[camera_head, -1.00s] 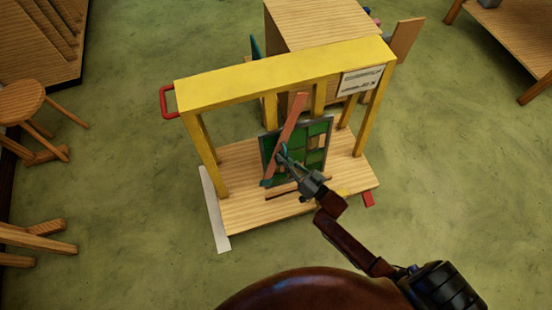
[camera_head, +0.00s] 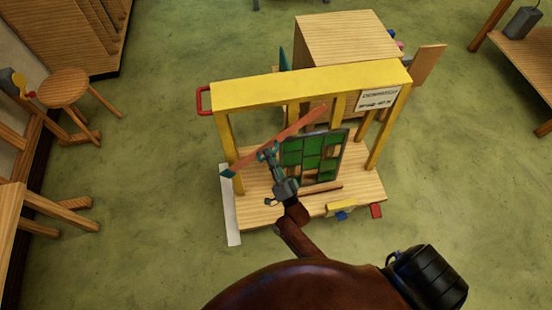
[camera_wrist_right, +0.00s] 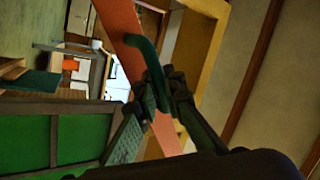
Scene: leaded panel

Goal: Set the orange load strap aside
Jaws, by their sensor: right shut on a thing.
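The orange load strap (camera_head: 300,124) is a long flat bar with a teal lower-left end. It slants inside the yellow frame (camera_head: 300,87), in front of the left part of the green leaded panel (camera_head: 312,150). My right gripper (camera_head: 268,154) is shut on the strap's teal handle. In the right wrist view, the strap (camera_wrist_right: 122,25) runs past the gripper (camera_wrist_right: 158,95), and the curved teal handle (camera_wrist_right: 145,52) lies at the fingers. The green panel (camera_wrist_right: 80,138) fills the lower left there. My left gripper is not in view.
The panel stands on a wooden platform (camera_head: 265,214) under the yellow frame, whose posts are close to the strap. A wooden box (camera_head: 345,35) stands behind. A stool (camera_head: 62,86) is at left. Green floor (camera_head: 150,190) left of the platform is open.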

